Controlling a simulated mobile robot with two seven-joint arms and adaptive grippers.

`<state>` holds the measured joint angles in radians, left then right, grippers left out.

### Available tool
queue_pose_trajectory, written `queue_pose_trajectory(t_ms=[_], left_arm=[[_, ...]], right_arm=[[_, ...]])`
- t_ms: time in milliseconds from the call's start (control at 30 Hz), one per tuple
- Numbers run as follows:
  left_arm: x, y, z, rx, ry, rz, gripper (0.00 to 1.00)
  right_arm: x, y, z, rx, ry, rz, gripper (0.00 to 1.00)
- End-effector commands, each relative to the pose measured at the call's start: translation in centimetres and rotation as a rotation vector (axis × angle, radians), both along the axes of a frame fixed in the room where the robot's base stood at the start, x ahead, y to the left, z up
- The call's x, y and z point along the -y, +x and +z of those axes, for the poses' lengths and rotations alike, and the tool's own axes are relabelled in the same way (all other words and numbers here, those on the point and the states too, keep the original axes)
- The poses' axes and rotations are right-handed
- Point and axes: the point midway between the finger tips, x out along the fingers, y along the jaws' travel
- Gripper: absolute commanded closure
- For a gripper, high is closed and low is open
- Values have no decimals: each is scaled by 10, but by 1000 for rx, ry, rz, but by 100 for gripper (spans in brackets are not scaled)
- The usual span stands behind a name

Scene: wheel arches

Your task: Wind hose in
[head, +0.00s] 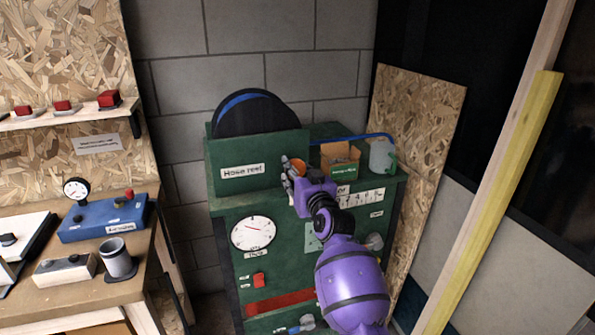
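The hose reel (256,118) is a dark disc with a blue band of hose. It stands in a green housing labelled "Hose reel" (240,180) on top of the green cabinet (226,260). A blue hose length (368,137) runs along the cabinet top to the right of the housing. My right arm, purple, reaches up from the lower right. My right gripper (288,170) is at the housing's front right corner, beside an orange piece (299,165). Its fingers are small and partly hidden, so I cannot tell whether they hold anything. My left gripper is out of view.
A cardboard box (340,157) and a pale container (381,156) stand on the cabinet top at right. The cabinet front has a gauge (254,233) and a red switch (259,280). A workbench (140,285) is at left; wooden posts (495,200) stand at right.

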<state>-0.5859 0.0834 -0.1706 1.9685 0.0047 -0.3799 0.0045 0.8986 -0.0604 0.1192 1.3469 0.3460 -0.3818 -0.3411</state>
Motion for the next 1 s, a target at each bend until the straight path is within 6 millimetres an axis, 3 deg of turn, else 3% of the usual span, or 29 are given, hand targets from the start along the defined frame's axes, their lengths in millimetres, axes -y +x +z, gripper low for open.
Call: queue_pose_trajectory(t_ms=[600,1000], left_arm=[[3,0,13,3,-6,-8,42],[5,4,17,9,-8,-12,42]], right_arm=[[3,1,3,-145,466,-5,85],[3,1,0,-187,591,-5,85]])
